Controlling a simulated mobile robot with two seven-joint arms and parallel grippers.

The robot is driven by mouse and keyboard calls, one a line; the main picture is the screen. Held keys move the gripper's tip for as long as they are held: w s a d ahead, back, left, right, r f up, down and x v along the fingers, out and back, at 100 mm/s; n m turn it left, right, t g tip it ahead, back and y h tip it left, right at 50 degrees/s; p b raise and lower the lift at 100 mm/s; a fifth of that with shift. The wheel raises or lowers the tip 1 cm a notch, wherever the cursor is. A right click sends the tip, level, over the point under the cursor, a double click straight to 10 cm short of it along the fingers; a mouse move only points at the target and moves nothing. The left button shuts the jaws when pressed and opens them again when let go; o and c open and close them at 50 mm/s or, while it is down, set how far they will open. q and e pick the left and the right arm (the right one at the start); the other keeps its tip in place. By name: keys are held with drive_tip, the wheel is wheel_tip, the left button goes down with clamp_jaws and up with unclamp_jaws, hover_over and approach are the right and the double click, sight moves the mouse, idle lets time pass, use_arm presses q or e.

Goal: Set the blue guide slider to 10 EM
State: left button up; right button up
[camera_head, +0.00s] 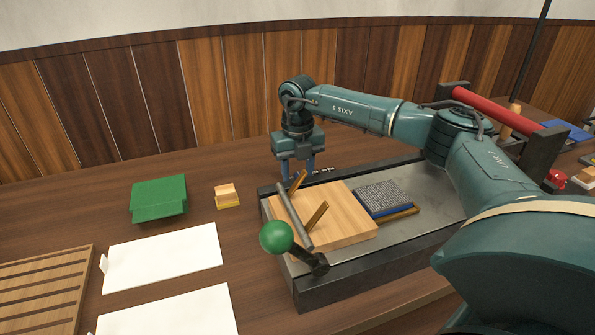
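The teal arm from the right carries my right gripper (297,169), pointing down over the back left corner of the dark-framed machine bed (430,215). Its two bluish fingers are apart, and I see nothing clearly held between them. Small pale scale marks (323,170) show on the back rail just right of the fingers. I cannot make out a separate blue guide slider there; the fingers may hide it. A blue strip (388,212) lies along the front edge of the grey type block (382,196) on the bed. My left gripper is out of view.
A wooden block (345,225) with a metal bar and green-knobbed lever (277,237) covers the bed's left part. A green tray (158,199), a small wooden block (227,195), white sheets (165,258) and a slatted rack (40,290) lie left. A red roller (495,110) stands behind right.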

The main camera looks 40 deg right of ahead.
wheel_tip(320, 180, up, 13)
drive_tip(key=shift+p, duration=0.3)
idle(0.6)
